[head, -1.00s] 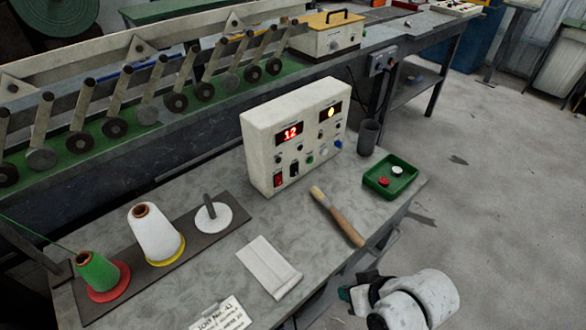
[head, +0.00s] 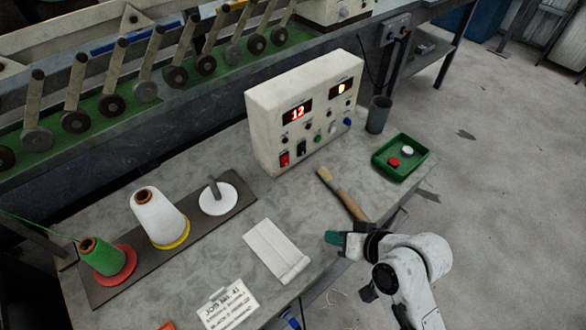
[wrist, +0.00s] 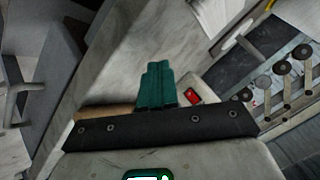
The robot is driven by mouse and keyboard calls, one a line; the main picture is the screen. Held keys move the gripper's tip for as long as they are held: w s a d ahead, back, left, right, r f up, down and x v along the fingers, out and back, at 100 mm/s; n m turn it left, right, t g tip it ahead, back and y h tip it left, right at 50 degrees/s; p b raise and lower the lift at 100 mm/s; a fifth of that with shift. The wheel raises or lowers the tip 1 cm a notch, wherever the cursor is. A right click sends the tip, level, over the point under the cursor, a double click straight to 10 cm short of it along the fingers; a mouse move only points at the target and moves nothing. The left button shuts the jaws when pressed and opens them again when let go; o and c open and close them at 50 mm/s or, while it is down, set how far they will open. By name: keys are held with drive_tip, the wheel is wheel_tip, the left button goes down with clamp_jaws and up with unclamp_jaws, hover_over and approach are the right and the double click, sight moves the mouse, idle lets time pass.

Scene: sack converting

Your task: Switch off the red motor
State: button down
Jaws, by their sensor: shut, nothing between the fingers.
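A cream control box (head: 262,128) stands on the bench, with two lit displays, several knobs and two rocker switches low on its front. The left rocker (head: 285,159) is red; the one beside it (head: 302,147) is black. The left display (head: 297,112) reads 12 in red. A red switch (wrist: 193,95) also shows in the wrist view, just right of the fingers. My gripper (head: 335,238), with teal fingertips, is over the bench's front edge, apart from the box and below and right of the red rocker. In the wrist view its fingers (wrist: 157,85) are together and empty.
A brush (head: 345,195) lies between my gripper and the box. A green tray (head: 384,170) and a dark cup (head: 378,115) are to the right. A folded white sack (head: 275,250) and thread cones (head: 155,215) are left. A roller rack runs behind.

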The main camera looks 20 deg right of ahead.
sight(285, 164)
drive_tip(key=shift+w+a+m, duration=0.15)
drive_tip(key=shift+w+m, duration=0.25)
drive_tip(key=w+m+t+y, duration=0.1)
drive_tip(key=w+r+m+t, duration=0.1)
drive_tip(key=w+m+t, duration=0.1)
drive_tip(key=shift+a+y, duration=0.2)
drive_tip(key=shift+y, duration=0.2)
drive_tip(key=w+m+t, duration=0.1)
drive_tip(key=w+d+r+m+t, duration=0.1)
drive_tip(key=m, duration=0.1)
drive_tip(key=d+m+t, duration=0.1)
drive_tip(key=m, duration=0.1)
drive_tip(key=shift+w+r, duration=0.25)
drive_tip(key=shift+w, duration=0.15)
drive_tip(key=shift+w+d+r+m+t+h, duration=0.1)
drive_tip(key=shift+w+d+m+t+h, duration=0.15)
drive_tip(key=shift+m, duration=0.3)
drive_tip(key=shift+w+d+r+m+t+h, duration=0.15)
drive_tip(key=shift+d+m+t, duration=0.15)
drive_tip(key=shift+m, duration=0.25)
drive_tip(key=shift+a, duration=0.1)
drive_tip(key=p+x, duration=0.2)
drive_tip(key=x, duration=1.1)
drive_tip(key=shift+w+a, duration=0.1)
drive_tip(key=shift+w, duration=0.35)
drive_tip(key=shift+f, duration=0.1)
